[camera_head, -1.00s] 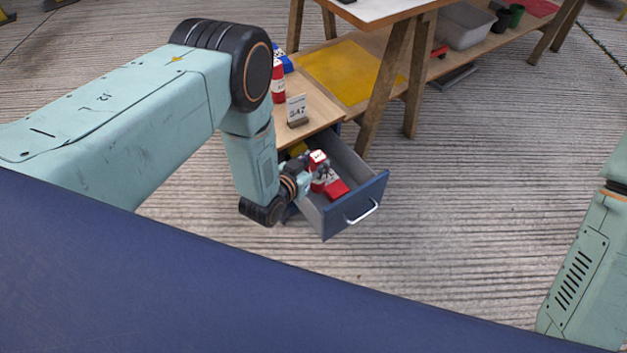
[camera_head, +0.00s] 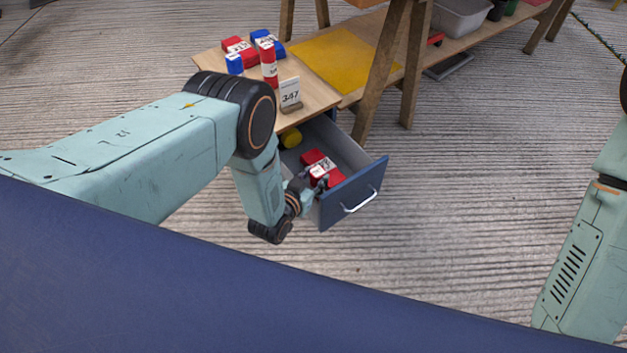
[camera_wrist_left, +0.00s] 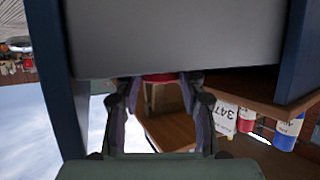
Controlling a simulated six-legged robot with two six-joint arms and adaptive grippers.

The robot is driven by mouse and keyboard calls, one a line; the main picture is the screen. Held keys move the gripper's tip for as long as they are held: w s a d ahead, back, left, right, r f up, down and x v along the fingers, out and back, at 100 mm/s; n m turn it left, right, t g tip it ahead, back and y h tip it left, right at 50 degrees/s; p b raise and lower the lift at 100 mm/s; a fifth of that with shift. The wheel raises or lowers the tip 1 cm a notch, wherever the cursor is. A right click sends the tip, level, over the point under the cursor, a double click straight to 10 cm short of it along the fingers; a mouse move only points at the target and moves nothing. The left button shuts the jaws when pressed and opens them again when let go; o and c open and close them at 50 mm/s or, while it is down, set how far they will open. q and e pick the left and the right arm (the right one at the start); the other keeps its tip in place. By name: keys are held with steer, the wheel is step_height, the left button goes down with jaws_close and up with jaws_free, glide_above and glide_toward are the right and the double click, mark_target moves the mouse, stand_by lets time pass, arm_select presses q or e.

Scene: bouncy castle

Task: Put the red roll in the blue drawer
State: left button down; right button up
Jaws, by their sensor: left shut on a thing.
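The blue drawer (camera_head: 347,203) is pulled open under the low wooden bench; its grey inside shows. My left gripper (camera_head: 321,180) is at the drawer's near side, reaching into it. It is shut on a red thing with a white label, which I take for the red roll (camera_head: 317,171); the fingers partly hide it. More red shows right beside it in the drawer, and I cannot fully tell the pieces apart. In the left wrist view a red edge (camera_wrist_left: 160,77) shows between the fingertips (camera_wrist_left: 158,84), by the grey drawer wall. My right gripper is out of view.
A yellow roll (camera_head: 291,138) lies at the back of the drawer. A trestle leg (camera_head: 380,80) rises behind the drawer.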

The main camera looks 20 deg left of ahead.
arm_select(q)
steer(key=shift+r, duration=0.1)
steer(key=shift+f, duration=0.2)
steer(key=c, duration=1.1)
jaws_free()
steer(key=shift+r, duration=0.1)
